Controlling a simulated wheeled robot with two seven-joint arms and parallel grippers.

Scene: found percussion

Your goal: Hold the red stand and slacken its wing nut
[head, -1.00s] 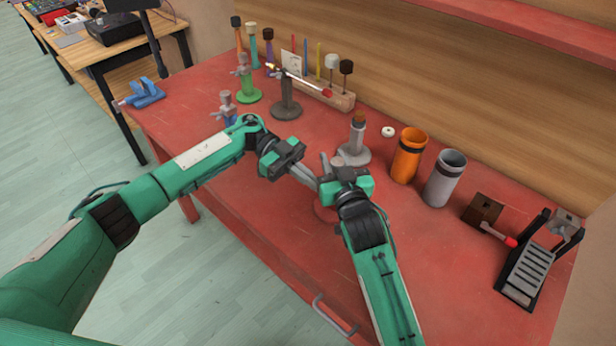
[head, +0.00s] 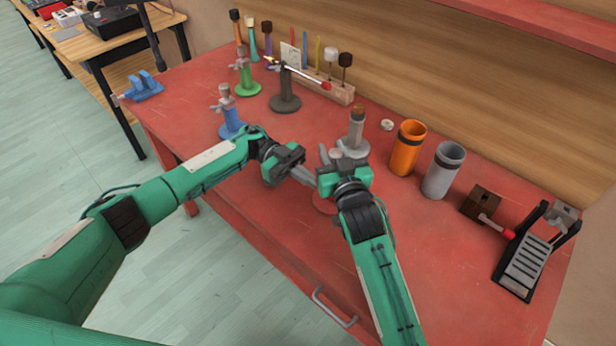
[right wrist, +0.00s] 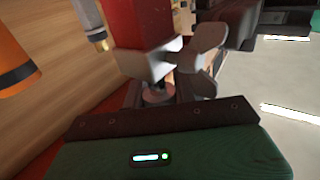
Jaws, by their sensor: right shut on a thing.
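The red stand's base (head: 322,204) shows only in part in the head view, behind my right gripper. In the right wrist view its red upper part (right wrist: 140,22) stands close in front of the palm, and the grey wing nut (right wrist: 205,48) sits at the jaws. My right gripper (head: 332,168) is shut on the wing nut; its fingertips are largely hidden. My left gripper (head: 309,181) comes in from the left with its grey fingers at the stand. The contact is hidden, so I cannot tell whether it grips the stand.
A grey stand (head: 356,135) is just behind the grippers. Blue (head: 230,118), green (head: 245,80) and dark (head: 285,95) stands are farther back left. An orange cup (head: 407,150) and a grey cup (head: 443,172) stand to the right.

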